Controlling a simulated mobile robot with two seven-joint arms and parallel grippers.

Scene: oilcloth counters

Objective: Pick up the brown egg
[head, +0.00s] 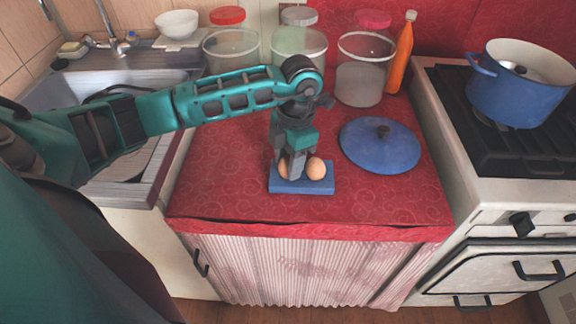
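Two light brown eggs sit in a small blue holder (302,187) on the red counter. The right egg (316,168) shows clearly; the left egg (282,169) is partly covered by my gripper fingers. My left gripper (291,168) points down from above, with its fingers at the left egg. The frame does not show whether the fingers are closed on this egg or only beside it. My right gripper is not in view.
A blue pot lid (380,146) lies right of the eggs. Clear jars (360,84) and an orange bottle (401,55) stand behind. A stove with a blue pot (515,98) is at right, a sink (58,90) at left. The counter front is clear.

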